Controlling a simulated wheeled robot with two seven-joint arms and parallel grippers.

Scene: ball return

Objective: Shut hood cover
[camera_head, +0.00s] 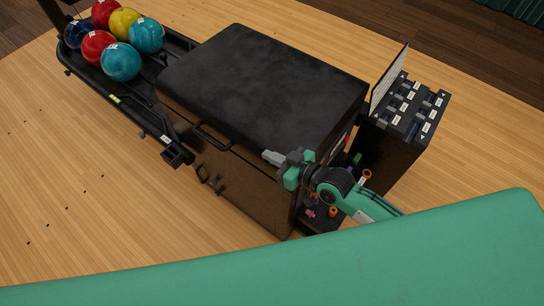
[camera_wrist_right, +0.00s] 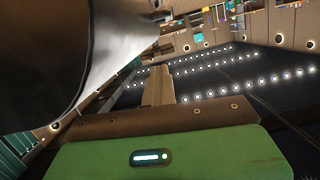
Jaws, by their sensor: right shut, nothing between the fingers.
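The black hood cover (camera_head: 265,85) lies over the top of the dark box-shaped ball return (camera_head: 240,190) in the head view. It looks level and down on the box; a small gap at its edge cannot be ruled out. A black handle (camera_head: 212,137) is on its front edge. My right gripper (camera_head: 268,156) is shut and empty beside the front right corner of the cover, pointing left. I cannot tell if it touches. In the right wrist view, a large dark curved surface (camera_wrist_right: 40,60) fills the upper left. My left gripper is not in view.
A ball rack (camera_head: 125,90) with several coloured bowling balls (camera_head: 121,62) adjoins the box at left. A black shoe or label rack (camera_head: 405,120) with an upright white panel (camera_head: 388,80) stands at right. Small items sit on a low shelf (camera_head: 325,215).

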